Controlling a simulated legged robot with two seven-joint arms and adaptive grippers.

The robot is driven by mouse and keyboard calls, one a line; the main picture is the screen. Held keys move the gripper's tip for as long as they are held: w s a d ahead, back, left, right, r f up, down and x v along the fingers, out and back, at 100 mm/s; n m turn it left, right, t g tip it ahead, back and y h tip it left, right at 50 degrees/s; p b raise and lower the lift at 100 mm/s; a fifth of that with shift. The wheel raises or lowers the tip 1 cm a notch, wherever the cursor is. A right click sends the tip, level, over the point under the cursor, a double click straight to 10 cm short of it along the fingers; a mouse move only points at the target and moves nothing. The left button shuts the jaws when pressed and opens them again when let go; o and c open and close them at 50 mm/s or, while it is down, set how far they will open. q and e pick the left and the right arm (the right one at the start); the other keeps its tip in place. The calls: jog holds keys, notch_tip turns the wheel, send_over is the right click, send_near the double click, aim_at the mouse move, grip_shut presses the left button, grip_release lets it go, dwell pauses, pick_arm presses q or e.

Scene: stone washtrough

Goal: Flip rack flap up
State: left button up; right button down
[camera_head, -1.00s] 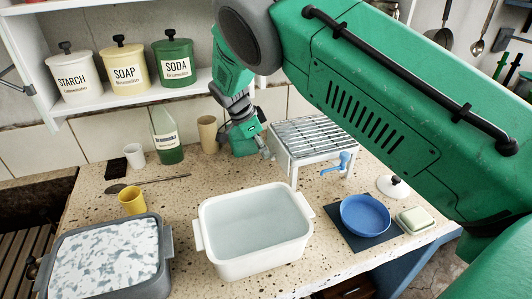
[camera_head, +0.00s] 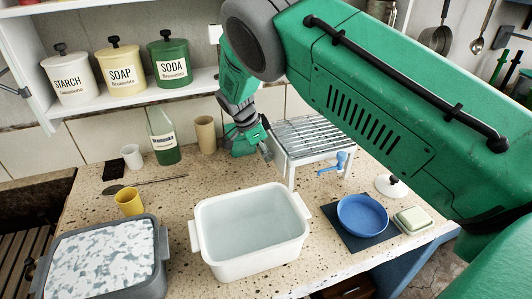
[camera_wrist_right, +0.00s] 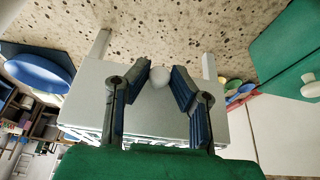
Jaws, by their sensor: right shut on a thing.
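The dish rack (camera_head: 318,136) has a slatted metal top and white legs, and stands at the back right of the stone counter. Its white flap (camera_head: 281,158) hangs at the rack's left side, partly hidden by my gripper. In the right wrist view the flap (camera_wrist_right: 215,125) is a flat pale panel with a round white knob (camera_wrist_right: 160,77). My right gripper (camera_head: 266,150) is at that side. Its fingers (camera_wrist_right: 160,82) are shut on the knob, one on each side. My left gripper is out of view.
A white water-filled basin (camera_head: 205,238) stands in front of the rack. A tan cup (camera_head: 205,134) and green bottle (camera_head: 163,138) stand left of my gripper.

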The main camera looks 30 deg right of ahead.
jog(key=shift+d+r, duration=0.15)
jog(key=shift+d, duration=0.05)
notch_tip(320, 180, up, 6)
jog(key=t+y+b, duration=0.1)
jog(key=t+y, duration=0.3)
jog(key=y, duration=1.3)
jog(key=shift+a+r, duration=0.2)
jog(key=shift+a, duration=0.25)
jog(key=shift+w+r, duration=0.1)
jog(key=shift+w, duration=0.05)
